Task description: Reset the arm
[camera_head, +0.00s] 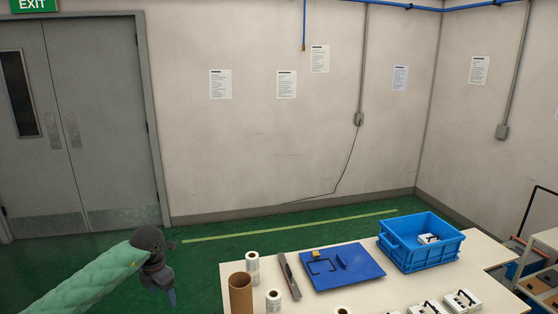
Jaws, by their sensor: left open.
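My left arm comes in from the lower left in a green padded sleeve. My left gripper (172,297) hangs at its end, pointing down, left of the table and clear of everything on it. It is open, with nothing seen between its fingers. My right gripper does not show. On the table (328,293) lies a blue mat (360,273) with a yellow piece (319,253), a dark bracket-shaped outline and a small blue item (342,261) on it.
A blue crate (408,262) with a white device inside stands at the table's back right. White rolls (252,267), a brown tube (240,294) and a long grey tool (289,275) stand or lie left of the mat. White devices (462,300) lie at the front right. Green floor left of the table is free.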

